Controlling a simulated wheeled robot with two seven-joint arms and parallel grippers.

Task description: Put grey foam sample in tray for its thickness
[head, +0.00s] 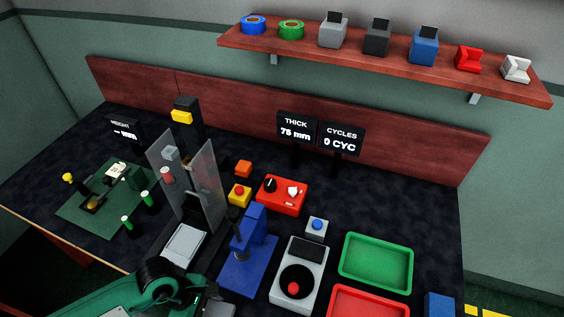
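A light grey flat block (183,243) shows at the lower left centre, just above my green arm; I cannot tell whether it is the foam sample or a part of a machine. My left arm comes in at the bottom left, and its dark wrist parts lie beside this block. The fingers cannot be made out. A green tray (405,267) stands at the right and looks empty. A red tray (338,293) is in front of it, cut by the lower edge. A display (296,126) reads "THICK 75 mm". My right gripper is not in view.
Clear upright panels (203,172) shield a tall dark machine (187,116). A blue press (250,255), a red control box (281,194) and a grey device (300,268) stand close together. A green board (100,208) lies left. The table behind the green tray is clear.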

